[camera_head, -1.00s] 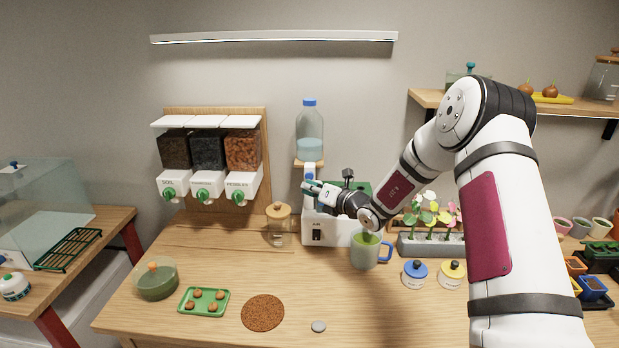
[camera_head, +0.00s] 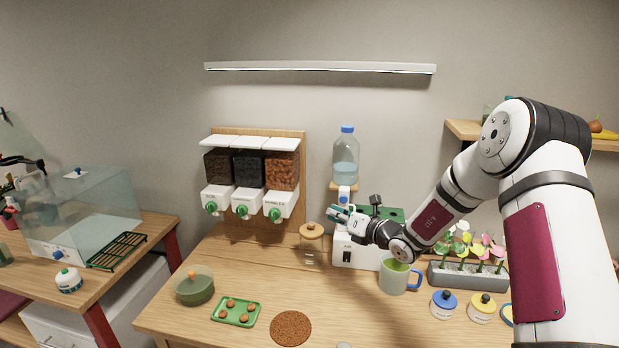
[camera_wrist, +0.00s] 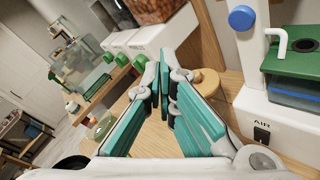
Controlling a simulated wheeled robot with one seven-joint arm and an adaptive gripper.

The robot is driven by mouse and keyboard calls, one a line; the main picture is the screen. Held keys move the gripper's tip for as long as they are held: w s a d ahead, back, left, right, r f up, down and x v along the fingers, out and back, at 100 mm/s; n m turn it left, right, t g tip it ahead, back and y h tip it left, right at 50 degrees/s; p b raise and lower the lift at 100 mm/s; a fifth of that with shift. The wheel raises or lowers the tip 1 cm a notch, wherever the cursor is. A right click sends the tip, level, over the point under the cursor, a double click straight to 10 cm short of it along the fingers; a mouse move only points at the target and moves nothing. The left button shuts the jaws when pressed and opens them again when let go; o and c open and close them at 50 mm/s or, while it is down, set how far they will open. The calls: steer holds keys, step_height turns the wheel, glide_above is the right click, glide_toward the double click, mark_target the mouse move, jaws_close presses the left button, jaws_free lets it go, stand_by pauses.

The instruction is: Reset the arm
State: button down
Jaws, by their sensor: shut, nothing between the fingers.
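My gripper (camera_head: 336,213) is raised over the back of the wooden table, in front of the white AIR device and just below the bottle shelf in the head view. Its teal fingers (camera_wrist: 166,100) are shut with nothing between them in the wrist view. My arm reaches in from the right side of the head view, bent at the elbow. A jar with a wooden lid (camera_head: 312,232) stands below and left of the gripper.
A dispenser rack (camera_head: 251,170) hangs behind the table, left of the gripper. A bottle (camera_head: 346,160) stands on a small shelf above it. The AIR device (camera_head: 344,255) is close. A green pot (camera_head: 195,289), tray (camera_head: 254,318) and brown mat (camera_head: 291,328) lie in front.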

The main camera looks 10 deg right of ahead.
steer(key=s+a+r+n+g+y, duration=0.1)
steer(key=s+a+r+n+g, duration=0.5)
steer(key=s+n, duration=0.4)
steer(key=s+a+r+n+g+y, duration=0.1)
steer(key=s+a+r+n+g, duration=0.2)
steer(key=s+a+r+n, duration=0.5)
steer(key=s+d+r+n+h, duration=0.1)
steer(key=s+d+n+h, duration=0.2)
steer(key=s, duration=0.6)
steer(key=s+d+n+h+b, duration=0.1)
steer(key=s+d+n+h, duration=0.3)
steer(key=s+d+n, duration=0.4)
steer(key=s+d+r+n+h, duration=0.1)
steer(key=s+d+n+h, duration=0.2)
steer(key=s, duration=0.6)
steer(key=d+n, duration=0.2)
steer(key=n, duration=0.1)
steer(key=shift+s+d+r+n+t+h+b, duration=0.3)
steer(key=shift+s+b, duration=0.05)
steer(key=shift+s, duration=0.05)
